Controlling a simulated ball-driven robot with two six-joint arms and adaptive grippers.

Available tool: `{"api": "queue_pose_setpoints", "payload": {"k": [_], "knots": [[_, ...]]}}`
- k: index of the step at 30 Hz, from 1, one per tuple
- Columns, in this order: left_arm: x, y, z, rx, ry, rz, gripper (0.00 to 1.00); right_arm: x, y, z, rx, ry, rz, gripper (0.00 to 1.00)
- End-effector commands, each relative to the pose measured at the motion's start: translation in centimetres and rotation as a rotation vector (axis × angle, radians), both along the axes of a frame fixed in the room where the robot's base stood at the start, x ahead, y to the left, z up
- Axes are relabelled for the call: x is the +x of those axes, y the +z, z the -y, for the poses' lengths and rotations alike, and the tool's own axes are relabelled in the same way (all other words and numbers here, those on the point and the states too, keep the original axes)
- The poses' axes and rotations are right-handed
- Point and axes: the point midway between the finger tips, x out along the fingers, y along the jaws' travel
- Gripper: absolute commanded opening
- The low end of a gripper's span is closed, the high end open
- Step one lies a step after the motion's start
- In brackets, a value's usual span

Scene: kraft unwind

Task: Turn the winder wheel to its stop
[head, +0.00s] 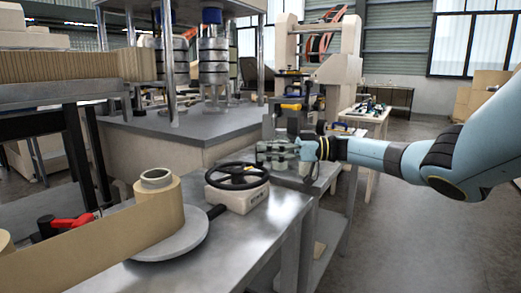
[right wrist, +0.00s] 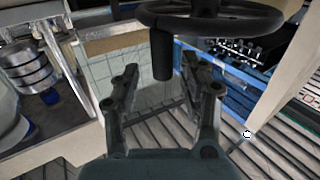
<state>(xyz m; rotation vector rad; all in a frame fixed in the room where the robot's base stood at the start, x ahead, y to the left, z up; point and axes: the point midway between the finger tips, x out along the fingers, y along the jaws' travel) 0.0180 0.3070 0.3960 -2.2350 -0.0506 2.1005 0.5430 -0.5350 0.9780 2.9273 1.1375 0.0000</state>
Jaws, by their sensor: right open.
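The winder wheel (head: 237,175), a black handwheel with spokes, sits on a pale box (head: 238,199) on the metal table. In the right wrist view the wheel (right wrist: 215,20) crosses the top, and a dark upright grip (right wrist: 162,55) hangs from its rim. My right gripper (head: 261,155) is just beyond and to the right of the wheel in the head view. Its fingers (right wrist: 159,72) are spread and empty; the grip shows between their tips, with no clear contact. I cannot tell the depth gap. My left gripper is not in view.
A kraft paper roll (head: 168,205) stands on a round grey plate (head: 180,241) left of the wheel, its brown web running left. A dark handle (head: 216,212) lies between plate and wheel box. The metal table's (head: 255,235) front is bare. A grey-topped press stands behind.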

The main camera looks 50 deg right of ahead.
Motion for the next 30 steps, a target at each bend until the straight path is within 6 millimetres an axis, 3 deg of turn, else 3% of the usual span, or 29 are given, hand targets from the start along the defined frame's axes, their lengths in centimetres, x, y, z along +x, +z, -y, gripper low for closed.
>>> {"api": "queue_pose_setpoints", "payload": {"k": [6, 13, 25, 30], "knots": [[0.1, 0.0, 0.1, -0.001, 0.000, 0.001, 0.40, -3.8, -0.1, 3.5, -0.003, -0.004, -0.006, 0.44], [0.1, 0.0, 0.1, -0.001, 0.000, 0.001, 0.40, -6.6, 0.0, 6.2, -0.001, -0.004, -0.003, 0.44], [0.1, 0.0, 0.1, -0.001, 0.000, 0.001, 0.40, -7.5, 0.0, 6.9, -0.001, -0.003, -0.001, 0.44], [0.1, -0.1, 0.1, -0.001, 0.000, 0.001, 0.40, -7.3, -0.9, 6.9, -0.068, -0.015, -0.005, 0.23]]}}
